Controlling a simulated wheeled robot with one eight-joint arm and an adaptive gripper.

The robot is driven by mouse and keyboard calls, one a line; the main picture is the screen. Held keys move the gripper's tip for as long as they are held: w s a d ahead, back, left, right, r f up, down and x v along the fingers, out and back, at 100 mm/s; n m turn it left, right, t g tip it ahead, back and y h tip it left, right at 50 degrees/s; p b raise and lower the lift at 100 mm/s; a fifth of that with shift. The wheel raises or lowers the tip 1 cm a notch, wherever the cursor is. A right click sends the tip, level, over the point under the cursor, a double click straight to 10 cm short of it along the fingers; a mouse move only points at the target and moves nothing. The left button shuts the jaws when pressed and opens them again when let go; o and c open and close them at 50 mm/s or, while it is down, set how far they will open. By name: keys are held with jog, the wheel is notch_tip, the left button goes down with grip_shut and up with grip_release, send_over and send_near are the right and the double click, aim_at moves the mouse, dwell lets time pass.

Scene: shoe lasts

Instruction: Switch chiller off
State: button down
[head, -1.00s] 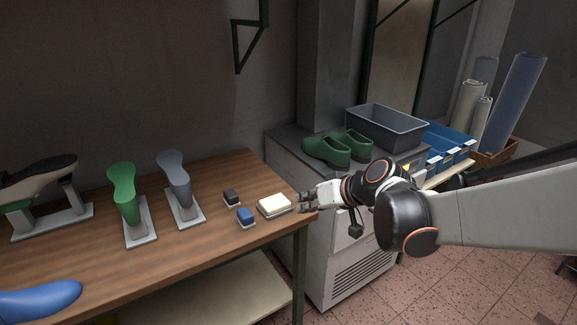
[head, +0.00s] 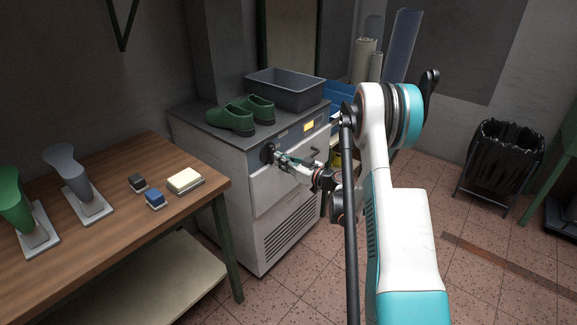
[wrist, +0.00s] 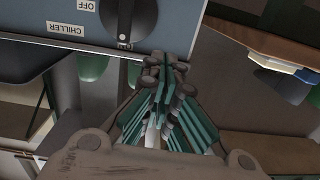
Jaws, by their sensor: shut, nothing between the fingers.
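The chiller (head: 252,160) is a light grey cabinet with a blue-grey panel near its top edge. Its black round knob (head: 268,152) is on the front at the upper left, partly behind my gripper. In the wrist view the panel is upside down, with a CHILLER label (wrist: 66,28), an OFF label (wrist: 88,5) left of the dark knob (wrist: 130,14), and a light mark at the knob's lower edge. My gripper (head: 277,157) is shut and empty at the knob; its fingertips (wrist: 165,62) show just below and right of it. I cannot tell whether they touch.
Green shoes (head: 240,115) and a grey bin (head: 286,90) stand on the chiller. The wooden table (head: 125,205) on the left carries shoe lasts, a cream block (head: 185,181) and small blue and dark blocks. A black waste bin (head: 502,155) stands right; tiled floor is open between.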

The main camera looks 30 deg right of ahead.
aim_at(262, 148)
jog(key=shift+t, duration=0.3)
jog(key=shift+w+d+f+x, duration=0.1)
jog(key=shift+d+f+x, duration=0.15)
jog(key=shift+x, duration=1.25)
jog(key=shift+w+d+f+x, duration=0.1)
jog(key=shift+d+f+x, duration=0.15)
jog(key=shift+x, duration=1.25)
jog(key=shift+w+d+f+x, duration=0.1)
jog(key=shift+d+f+x, duration=0.15)
jog(key=shift+x, duration=1.25)
jog(key=shift+d, duration=0.1)
jog(key=shift+w+d, duration=0.2)
jog(key=shift+d, duration=0.35)
